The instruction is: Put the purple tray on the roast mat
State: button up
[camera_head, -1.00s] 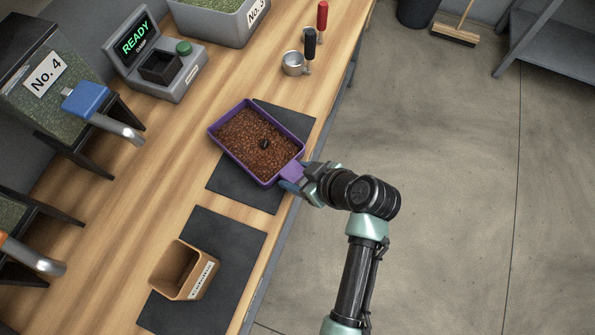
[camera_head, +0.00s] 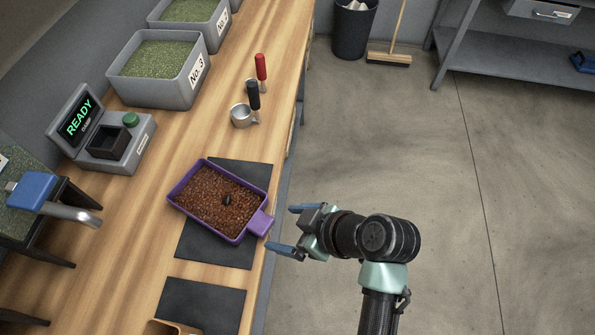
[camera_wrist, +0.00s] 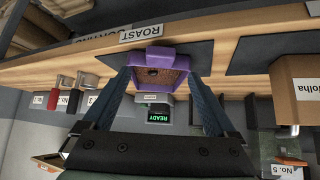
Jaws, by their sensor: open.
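The purple tray (camera_head: 183,209) is full of brown beans with one dark piece on top. It rests mostly on the upper dark mat (camera_head: 257,180), with its left part reaching over bare wood. In the wrist view the tray (camera_wrist: 153,56) shows upside down between the fingers, with a label reading ROAST (camera_wrist: 141,32) on the table edge by this mat. The tray's handle (camera_head: 260,223) points toward my gripper (camera_head: 289,230). My gripper is open and empty, off the table edge, with a gap between its fingertips and the handle.
A second dark mat (camera_head: 203,302) lies nearer, with a brown box (camera_head: 168,328) at the picture's lower edge. Two handled metal cups (camera_head: 241,116) stand beyond the tray.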

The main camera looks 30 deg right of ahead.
jog(key=w+r+m+t+h, duration=0.1)
jog(key=w+r+t+h, duration=0.3)
jog(key=r, duration=0.6)
jog(key=w+r+m+t+y, duration=0.15)
jog(key=w+r, duration=0.35)
jog(key=r, duration=0.5)
jog(key=w+r+t+h, duration=0.2)
jog(key=w+r+t, duration=0.25)
jog(key=r, duration=0.65)
jog(key=s+a+r+m+t, duration=0.1)
jog(key=s+a+r+t, duration=0.2)
jog(key=r, duration=0.6)
jog(key=s+a+r+m+t, duration=0.1)
jog(key=s+a+r+t, duration=0.2)
jog(key=r, duration=0.7)
jog(key=s+a+r+m+t, duration=0.1)
jog(key=s+a+r+t, duration=0.3)
jog(key=r, duration=0.6)
jog(key=shift+s+a+m, duration=0.2)
jog(key=shift+a+m, duration=0.15)
jog(key=shift+a, duration=0.05)
